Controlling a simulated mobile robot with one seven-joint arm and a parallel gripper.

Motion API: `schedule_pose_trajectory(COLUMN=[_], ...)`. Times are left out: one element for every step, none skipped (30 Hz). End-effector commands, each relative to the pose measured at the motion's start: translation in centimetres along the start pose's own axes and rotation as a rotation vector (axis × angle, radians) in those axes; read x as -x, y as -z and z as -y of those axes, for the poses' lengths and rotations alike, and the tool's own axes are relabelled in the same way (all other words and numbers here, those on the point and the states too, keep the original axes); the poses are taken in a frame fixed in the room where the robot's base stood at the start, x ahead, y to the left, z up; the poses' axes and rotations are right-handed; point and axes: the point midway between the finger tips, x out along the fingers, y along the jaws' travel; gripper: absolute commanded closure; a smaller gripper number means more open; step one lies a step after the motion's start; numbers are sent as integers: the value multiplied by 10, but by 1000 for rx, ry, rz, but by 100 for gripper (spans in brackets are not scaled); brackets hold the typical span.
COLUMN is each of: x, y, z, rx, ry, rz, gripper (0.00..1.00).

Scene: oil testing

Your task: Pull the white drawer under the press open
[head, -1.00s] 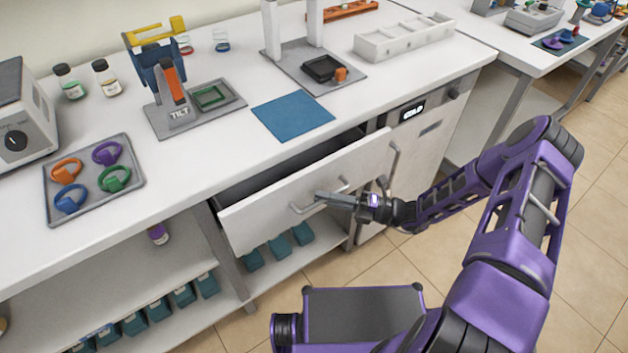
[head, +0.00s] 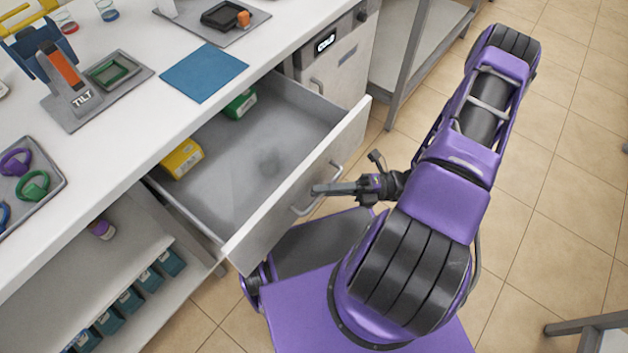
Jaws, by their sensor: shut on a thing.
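The white drawer (head: 292,190) under the bench stands pulled well out, with its grey inside showing. A yellow item (head: 182,159) lies at its left side and a green item (head: 240,105) at its back. My gripper (head: 322,190) is at the drawer's front, shut on the bar handle (head: 309,203). The fingers cover part of the handle. The press is not clearly seen; a grey base plate with a black tray (head: 222,14) stands at the top edge of the picture.
A blue mat (head: 204,72) and a TILT stand (head: 75,88) are on the white bench above the drawer. A cabinet with a COLD display (head: 325,43) stands right of the drawer. Blue bins (head: 133,299) sit on the lower shelf.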

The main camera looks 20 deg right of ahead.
Motion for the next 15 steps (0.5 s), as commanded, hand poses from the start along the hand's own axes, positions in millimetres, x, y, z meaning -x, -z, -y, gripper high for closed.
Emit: schedule_pose_trajectory(x=[1,2,2,2,2,2,2,2,2,2,2,2,2,2,2], y=[1,1,2,2,2,2,2,2,2,2,2,2,2,2,2], z=[0,-1,-1,-1,-1,-1,-1,-1,-1,-1,-1,-1,-1,-1,-1], rx=[1,1,1,1,1,1,1,1,1,1,1,1,1,1,1], ry=[1,1,1,1,1,1,1,1,1,1,1,1,1,1,1], rz=[0,-1,-1,-1,-1,-1,-1,-1,-1,-1,-1,-1,-1,-1,-1], gripper=[100,100,100,100,100,100,100,100,100,100,100,100,82,76,69])
